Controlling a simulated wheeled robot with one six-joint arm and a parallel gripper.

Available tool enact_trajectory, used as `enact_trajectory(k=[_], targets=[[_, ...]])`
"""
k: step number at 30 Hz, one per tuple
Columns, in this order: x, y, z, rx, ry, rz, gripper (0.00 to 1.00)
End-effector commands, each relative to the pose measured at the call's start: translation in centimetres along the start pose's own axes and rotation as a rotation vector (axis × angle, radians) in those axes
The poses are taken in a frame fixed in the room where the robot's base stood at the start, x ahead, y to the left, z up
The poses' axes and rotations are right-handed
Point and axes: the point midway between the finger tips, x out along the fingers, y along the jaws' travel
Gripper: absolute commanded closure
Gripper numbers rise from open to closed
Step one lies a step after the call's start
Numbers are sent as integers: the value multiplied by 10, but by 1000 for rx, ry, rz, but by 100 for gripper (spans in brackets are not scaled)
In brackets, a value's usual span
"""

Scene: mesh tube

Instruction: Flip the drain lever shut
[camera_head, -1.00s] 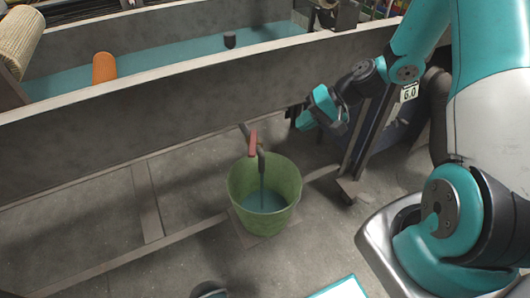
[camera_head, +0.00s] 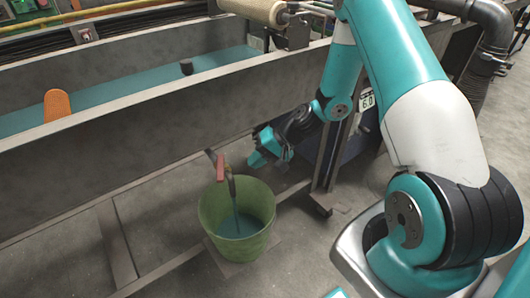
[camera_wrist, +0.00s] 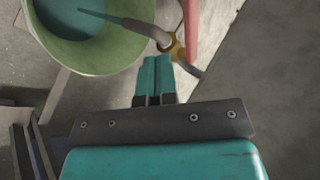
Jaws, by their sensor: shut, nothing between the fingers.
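The drain lever (camera_head: 220,168) is a red handle on the drain pipe below the trough. In the wrist view the red lever (camera_wrist: 192,28) extends up from a brass valve (camera_wrist: 176,47) beside the grey spout (camera_wrist: 150,32). Teal liquid (camera_head: 236,214) runs from the spout into a green bucket (camera_head: 212,212). My gripper (camera_head: 254,160) is just right of the lever in the head view. In the wrist view its teal fingers (camera_wrist: 157,62) are shut and empty, with their tips just short of the valve, apparently apart from it.
The long grey trough (camera_head: 110,150) holds teal liquid and overhangs the drain. A trough leg (camera_head: 327,165) stands right of my gripper. Floor-level frame bars (camera_head: 118,245) run beside the bucket. The concrete floor in front is mostly clear.

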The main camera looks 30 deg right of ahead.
Motion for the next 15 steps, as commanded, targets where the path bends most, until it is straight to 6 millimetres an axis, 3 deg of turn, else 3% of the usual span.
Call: enact_trajectory(k=[5, 9, 15], targets=[[39, 1, 1, -2, -4, 0, 100], [52, -17, 1, -4, -2, 0, 100], [62, -26, 0, -2, 0, 0, 100]])
